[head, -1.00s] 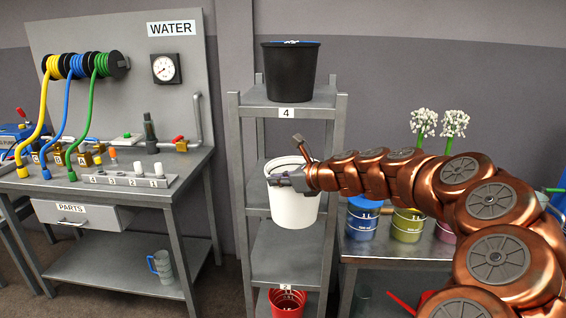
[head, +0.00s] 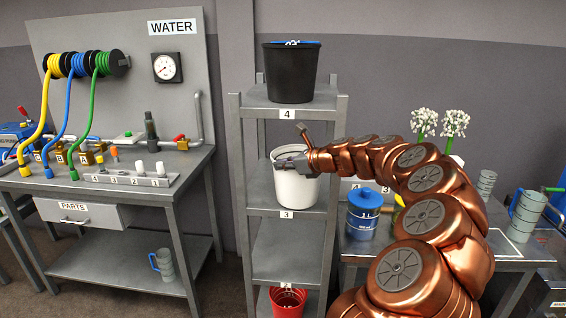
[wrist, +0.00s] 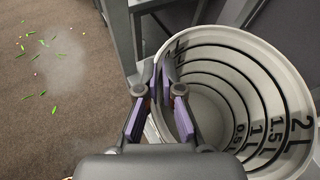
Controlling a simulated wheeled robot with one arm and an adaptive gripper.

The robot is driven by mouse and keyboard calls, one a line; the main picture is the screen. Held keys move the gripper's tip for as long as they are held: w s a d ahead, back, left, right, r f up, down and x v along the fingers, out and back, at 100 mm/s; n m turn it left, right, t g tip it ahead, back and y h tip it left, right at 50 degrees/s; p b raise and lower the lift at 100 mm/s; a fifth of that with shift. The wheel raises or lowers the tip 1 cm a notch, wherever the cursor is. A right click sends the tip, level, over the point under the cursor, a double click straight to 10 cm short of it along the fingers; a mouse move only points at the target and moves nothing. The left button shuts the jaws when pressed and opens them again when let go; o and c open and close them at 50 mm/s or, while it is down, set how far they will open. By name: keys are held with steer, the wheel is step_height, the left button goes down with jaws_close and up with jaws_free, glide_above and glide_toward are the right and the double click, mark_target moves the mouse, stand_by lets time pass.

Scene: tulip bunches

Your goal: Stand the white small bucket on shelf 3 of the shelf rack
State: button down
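The white small bucket (head: 296,186) is upright at shelf 3 (head: 260,201), inside the rack's front opening. Its base is close to the board near the front edge; I cannot tell whether it fully rests there. My gripper (head: 285,162) is at the bucket's rim. In the wrist view the gripper (wrist: 163,78) has one finger outside and one inside the bucket wall, pinching the rim. The bucket (wrist: 245,75) looks empty there, with dark volume rings inside. The label 3 (head: 287,214) shows just below it.
A black bucket (head: 290,75) stands on shelf 4 above. The rack's right post (head: 333,165) is close to my arm. A blue lidded container (head: 364,212) stands on the table at right.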

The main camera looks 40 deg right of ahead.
steer(key=shift+w+d+f+p, duration=0.1)
steer(key=shift+w+d+p, duration=0.25)
steer(key=shift+w+d, duration=0.35)
steer(key=shift+f, duration=0.1)
steer(key=c, duration=1.3)
jaws_free()
